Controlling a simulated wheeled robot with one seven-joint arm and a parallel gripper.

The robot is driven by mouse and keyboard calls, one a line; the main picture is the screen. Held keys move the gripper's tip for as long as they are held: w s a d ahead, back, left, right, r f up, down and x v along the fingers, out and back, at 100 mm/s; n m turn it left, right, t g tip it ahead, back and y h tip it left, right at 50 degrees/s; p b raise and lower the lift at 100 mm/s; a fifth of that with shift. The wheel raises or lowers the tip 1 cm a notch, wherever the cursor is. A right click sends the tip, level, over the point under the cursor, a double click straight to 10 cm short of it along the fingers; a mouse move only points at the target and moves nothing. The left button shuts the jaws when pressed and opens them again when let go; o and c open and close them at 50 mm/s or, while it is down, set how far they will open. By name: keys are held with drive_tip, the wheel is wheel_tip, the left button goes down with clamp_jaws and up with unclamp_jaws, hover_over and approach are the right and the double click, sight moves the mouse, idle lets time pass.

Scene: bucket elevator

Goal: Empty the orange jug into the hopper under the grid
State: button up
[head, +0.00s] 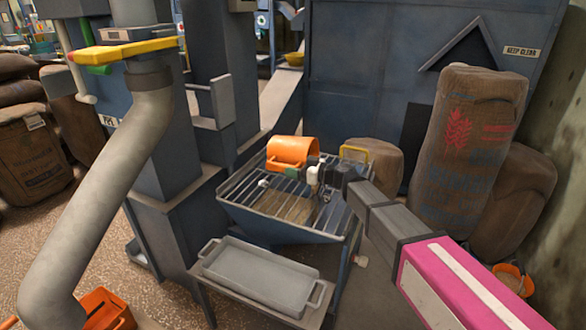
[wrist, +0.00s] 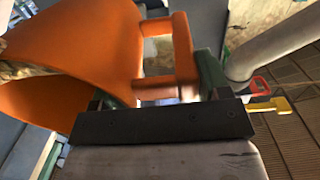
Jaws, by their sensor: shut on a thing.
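The orange jug (head: 291,153) lies tipped on its side above the hopper grid in the head view. Its handle is towards my gripper (head: 305,178). In the wrist view the jug (wrist: 95,50) fills the upper left, with its open mouth to the left, and pale brownish matter shows at the mouth. My gripper (wrist: 165,90) is shut on the jug's handle. The grid (head: 250,195) of parallel bars covers the blue hopper (head: 270,230). Tan grain-like material (head: 290,207) shows beneath the bars. How much is left inside the jug is hidden.
A grey tray (head: 262,275) with handles sits in front of the hopper. A thick grey pipe (head: 110,190) stands to the left. Filled sacks (head: 465,150) stand at the right. An orange container (head: 105,310) is on the floor at lower left.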

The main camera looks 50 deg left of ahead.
drive_tip(key=shift+w+d+r+g+y, duration=0.15)
drive_tip(key=shift+d+g+y, duration=0.1)
drive_tip(key=shift+d+y, duration=0.25)
drive_tip(key=shift+w+d+r+g+y, duration=0.15)
drive_tip(key=shift+d+g+y, duration=0.1)
drive_tip(key=shift+y, duration=0.45)
drive_tip(key=shift+w+d+r+g+y, duration=0.1)
drive_tip(key=shift+w+d+g+y, duration=0.25)
drive_tip(key=shift+d+y, duration=0.5)
drive_tip(key=shift+w+d+g+y, duration=0.2)
drive_tip(key=shift+d+g+y, duration=0.2)
drive_tip(key=shift+y, duration=0.75)
drive_tip(key=shift+d, duration=0.1)
